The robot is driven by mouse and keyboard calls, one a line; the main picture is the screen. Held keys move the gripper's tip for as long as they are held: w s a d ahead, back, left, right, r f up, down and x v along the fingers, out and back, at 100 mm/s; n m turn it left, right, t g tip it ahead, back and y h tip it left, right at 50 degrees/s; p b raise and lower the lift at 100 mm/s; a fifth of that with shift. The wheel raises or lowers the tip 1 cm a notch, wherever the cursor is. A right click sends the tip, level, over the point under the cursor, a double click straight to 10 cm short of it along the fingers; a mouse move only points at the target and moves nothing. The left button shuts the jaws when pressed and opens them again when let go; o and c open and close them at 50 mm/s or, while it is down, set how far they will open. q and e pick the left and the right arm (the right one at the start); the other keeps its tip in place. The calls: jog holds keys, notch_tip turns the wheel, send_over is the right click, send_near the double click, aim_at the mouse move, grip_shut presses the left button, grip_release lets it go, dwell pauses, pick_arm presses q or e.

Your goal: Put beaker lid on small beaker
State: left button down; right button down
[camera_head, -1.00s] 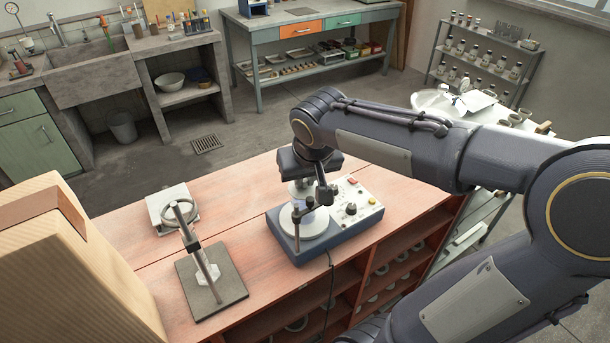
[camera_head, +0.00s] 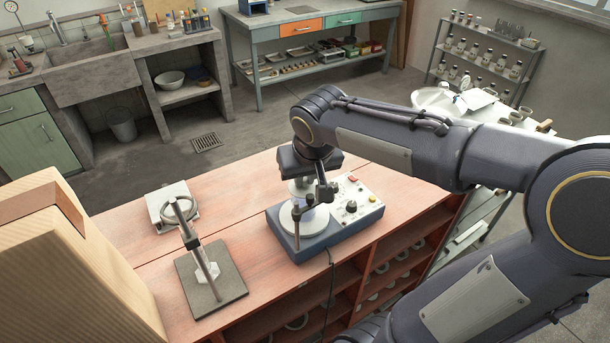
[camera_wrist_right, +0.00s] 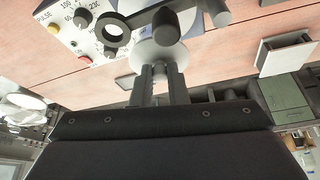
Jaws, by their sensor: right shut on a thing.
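My right gripper (camera_head: 308,180) is over the blue hot plate unit (camera_head: 342,216), pointing down. In the right wrist view its two fingers (camera_wrist_right: 162,82) are close together at a pale round disc, which I take to be the beaker lid (camera_wrist_right: 158,54). The fingers are shut on it. In the head view a pale rim (camera_head: 298,188) shows just under the gripper. A see-through small beaker (camera_head: 314,217) seems to stand on the round white plate, partly hidden by dark clamp parts. I cannot tell whether lid and beaker touch. My left gripper is not in view.
A dark clamp and rod (camera_head: 297,222) stand close beside the gripper. A stand with a tilted rod (camera_head: 208,262) and a white device (camera_head: 160,202) are to the left. A wooden block (camera_head: 75,275) fills the left edge. Bare red bench top lies between them.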

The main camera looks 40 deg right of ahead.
aim_at(306, 181)
jog(key=shift+f+b, duration=0.25)
jog(key=shift+b, duration=0.05)
jog(key=c, duration=0.9)
grip_release()
jog(key=shift+c, duration=0.2)
jog(key=shift+r, duration=0.15)
jog(key=shift+r+p, duration=2.8)
jog(key=shift+r, duration=0.65)
jog(key=shift+s+f, duration=0.1)
